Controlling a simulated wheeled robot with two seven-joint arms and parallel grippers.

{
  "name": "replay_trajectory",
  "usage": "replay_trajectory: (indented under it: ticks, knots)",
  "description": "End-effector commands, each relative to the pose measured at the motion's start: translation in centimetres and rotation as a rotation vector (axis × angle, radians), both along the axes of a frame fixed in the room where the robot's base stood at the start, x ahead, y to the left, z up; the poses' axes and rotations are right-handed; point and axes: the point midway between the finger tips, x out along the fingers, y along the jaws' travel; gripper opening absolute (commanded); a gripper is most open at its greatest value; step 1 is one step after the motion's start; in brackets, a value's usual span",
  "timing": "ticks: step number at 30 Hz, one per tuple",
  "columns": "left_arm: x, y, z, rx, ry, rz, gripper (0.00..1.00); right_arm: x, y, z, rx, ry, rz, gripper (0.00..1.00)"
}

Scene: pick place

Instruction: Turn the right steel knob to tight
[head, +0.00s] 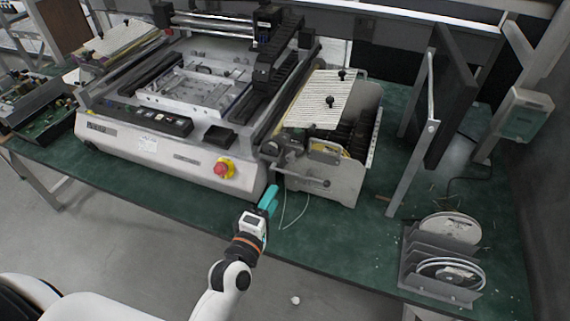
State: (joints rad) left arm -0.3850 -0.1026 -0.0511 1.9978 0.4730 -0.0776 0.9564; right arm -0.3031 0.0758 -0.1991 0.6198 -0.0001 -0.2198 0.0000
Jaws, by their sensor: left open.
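A pick-and-place machine (150,145) stands on the green table. At its right end is a feeder unit with a metal side plate (340,186). A small metal knob-like part (326,183) sticks out low on this unit, and a dark rounded part (270,148) sits at the machine's front right corner. I cannot tell for certain which is the right steel knob, or how it is turned. My left gripper (269,198), with teal fingers, is open at the table's front edge, left of and below the metal part, apart from it. My right gripper is out of view.
A rack of reels (442,255) stands at the right front. A dark monitor on a stand (445,95) is behind it. The green tabletop (345,230) between feeder and rack is mostly clear.

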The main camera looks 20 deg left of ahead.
Motion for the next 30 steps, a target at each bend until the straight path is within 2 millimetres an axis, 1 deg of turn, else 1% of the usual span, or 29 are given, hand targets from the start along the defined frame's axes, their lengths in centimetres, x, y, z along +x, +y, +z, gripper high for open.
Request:
replay_trajectory:
  ticks: [2,5,8,15,18,21,25,30]
  knots:
    - [0.4,0.2,0.6,-0.031,-0.021,0.014,0.44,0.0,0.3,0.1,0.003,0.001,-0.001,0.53]
    - [1.4,0.2,0.7,-0.035,-0.025,0.016,0.44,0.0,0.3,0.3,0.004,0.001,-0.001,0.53]
    - [3.0,0.2,0.8,-0.033,-0.024,0.015,0.44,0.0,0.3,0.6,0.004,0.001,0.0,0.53]
    - [7.9,0.0,0.7,-0.03,-0.022,0.014,0.44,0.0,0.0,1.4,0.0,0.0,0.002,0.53]
    - [9.6,-0.1,0.7,-0.029,-0.02,0.014,0.44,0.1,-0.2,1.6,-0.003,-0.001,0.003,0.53]
    - [10.9,-0.1,0.6,-0.029,-0.02,0.014,0.44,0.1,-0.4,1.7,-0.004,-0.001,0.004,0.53]
    - [11.8,-0.1,0.5,-0.029,-0.019,0.014,0.44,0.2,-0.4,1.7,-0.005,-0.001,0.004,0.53]
    - [12.1,-0.1,0.5,-0.029,-0.019,0.015,0.44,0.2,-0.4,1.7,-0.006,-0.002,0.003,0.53]
